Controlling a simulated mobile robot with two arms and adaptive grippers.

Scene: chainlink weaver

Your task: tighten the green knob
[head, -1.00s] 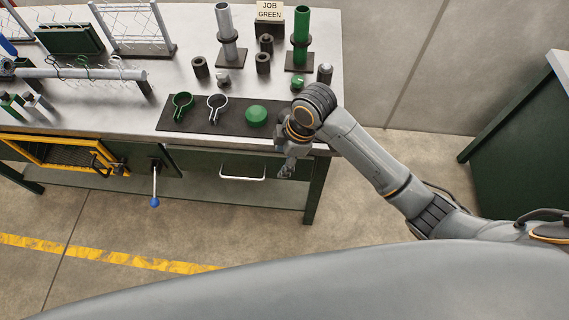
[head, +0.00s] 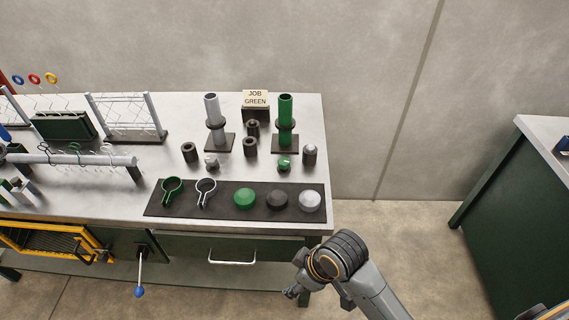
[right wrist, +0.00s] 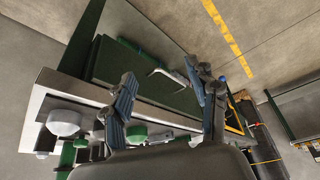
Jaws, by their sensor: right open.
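A small green knob (head: 285,163) sits on the bench just in front of the green post (head: 286,115), which stands on a dark base with a dark collar around it. A larger green dome (head: 244,198) lies on the dark mat; it also shows in the right wrist view (right wrist: 137,134). My right gripper (head: 291,293) is in front of the bench's front edge, low at its right end, apart from both green pieces. In the right wrist view its two fingers (right wrist: 160,75) are spread with nothing between them. My left gripper is not in view.
The mat (head: 160,210) also bears a green ring clamp (head: 172,187), a grey ring clamp (head: 205,189), a black dome (head: 277,199) and a light grey dome (head: 309,200). A grey post (head: 213,110) and several dark cylinders stand behind. The drawer handle (head: 232,262) sticks out in front.

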